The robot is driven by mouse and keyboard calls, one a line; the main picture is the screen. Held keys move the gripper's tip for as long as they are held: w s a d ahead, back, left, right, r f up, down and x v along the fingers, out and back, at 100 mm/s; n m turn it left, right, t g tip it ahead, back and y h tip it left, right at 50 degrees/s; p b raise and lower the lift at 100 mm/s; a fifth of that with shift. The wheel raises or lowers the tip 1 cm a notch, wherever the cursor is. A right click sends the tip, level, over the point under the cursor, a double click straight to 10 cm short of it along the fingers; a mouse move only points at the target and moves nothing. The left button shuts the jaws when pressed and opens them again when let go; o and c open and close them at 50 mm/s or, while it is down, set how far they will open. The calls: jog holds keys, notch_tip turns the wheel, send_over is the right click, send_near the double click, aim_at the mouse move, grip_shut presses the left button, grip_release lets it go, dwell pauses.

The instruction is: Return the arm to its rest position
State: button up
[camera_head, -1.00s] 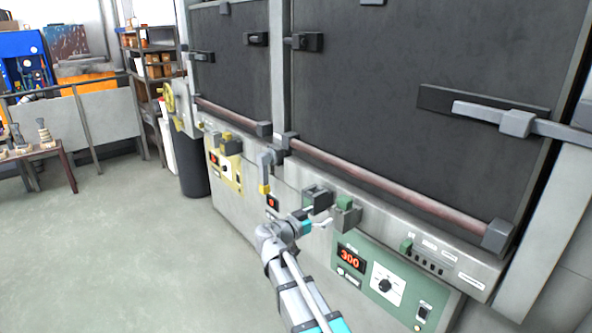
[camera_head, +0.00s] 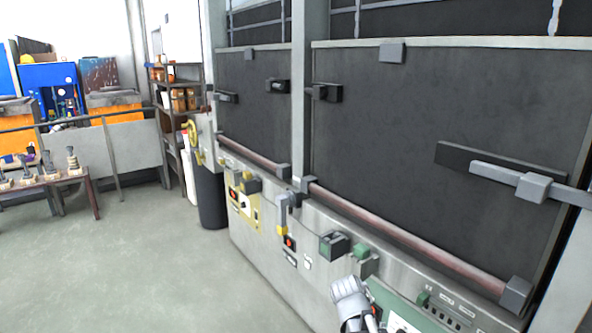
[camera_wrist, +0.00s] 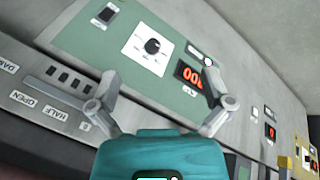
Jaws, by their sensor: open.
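My gripper (camera_wrist: 160,88) is open and empty in the wrist view, its two grey fingers spread in front of a green control panel (camera_wrist: 115,50).
A large furnace with dark doors (camera_head: 430,140) and a reddish rail (camera_head: 400,236) fills the right. A yellow panel (camera_head: 244,208) and dark bin (camera_head: 211,196) are farther left. A table with tools (camera_head: 75,183) stands at far left. The floor (camera_head: 150,265) between is clear.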

jog(key=s+a+n+g+y+p, duration=0.1)
jog(key=s+a+n+y, duration=0.1)
jog(key=s+n+y, duration=0.1)
jog(key=shift+s+a+r+n+y+p, duration=0.35)
jog(key=shift+s+y, duration=0.55)
jog(key=shift+s, duration=0.5)
